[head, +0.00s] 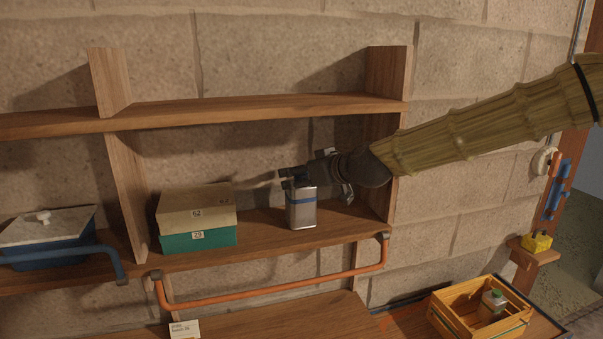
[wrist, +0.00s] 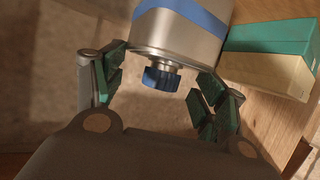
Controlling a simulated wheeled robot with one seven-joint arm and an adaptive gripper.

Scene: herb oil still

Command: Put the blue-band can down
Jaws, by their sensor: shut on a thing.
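The blue-band can (head: 301,212) is a silver metal can with a blue stripe. It is upright at the lower shelf (head: 345,222), right of the stacked boxes; I cannot tell whether its base touches the board. My gripper (head: 292,177) reaches in from the right and is shut on the can near its top. In the wrist view, the can (wrist: 185,38) shows its blue cap (wrist: 162,78) between the green-padded fingers of my gripper (wrist: 160,88). The exact contact between pads and can is hard to see.
A cream box (head: 185,213) on a teal box (head: 185,242) stands left of the can. An orange rail (head: 270,292) runs below the shelf front. The upper shelf (head: 250,107) is overhead. A blue lidded bin (head: 50,240) stands left; a yellow crate (head: 455,317) sits lower right.

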